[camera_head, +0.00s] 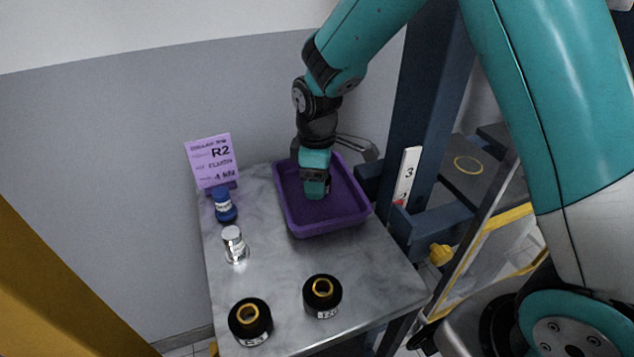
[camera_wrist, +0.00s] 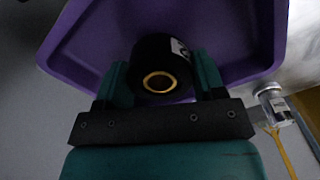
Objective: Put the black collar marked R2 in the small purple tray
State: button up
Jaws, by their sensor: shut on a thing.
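My gripper (camera_head: 316,190) points down over the purple tray (camera_head: 350,218) at the back of the metal table. In the wrist view, my gripper (camera_wrist: 162,78) is shut on a black collar (camera_wrist: 150,54) with a gold ring in its bore. A white label shows on the collar's side, but I cannot read it. The purple tray (camera_wrist: 90,45) lies behind the collar in that view; I cannot tell whether the collar touches its floor. In the head view the held collar is hidden by my gripper.
Two more black collars (camera_head: 250,322) (camera_head: 322,296) stand at the table's front. A silver canister (camera_head: 235,245), a blue bottle (camera_head: 224,206) and a purple R2 sign (camera_head: 212,160) line the left edge. A dark blue post (camera_head: 425,100) rises right of the tray.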

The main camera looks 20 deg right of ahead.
jog(key=shift+f, duration=0.9)
jog(key=shift+f, duration=0.15)
jog(key=o, duration=1.2)
notch_tip(320, 180, up, 12)
jog(key=shift+f+b, duration=0.1)
jog(key=shift+b, duration=0.25)
jog(key=s+a+r+m+y, duration=0.1)
jog(key=s+r, duration=0.1)
jog(key=s, duration=0.6)
jog(key=s+a+r+m+y, duration=0.1)
jog(key=s+a+r+m, duration=0.1)
jog(key=s, duration=0.6)
jog(key=s+a+r+m+y, duration=0.1)
jog(key=s+r+m+y, duration=0.1)
jog(key=s, duration=0.6)
jog(key=shift+s+a+r, duration=0.1)
jog(key=shift+s+a, duration=0.1)
jog(key=shift+a, duration=0.05)
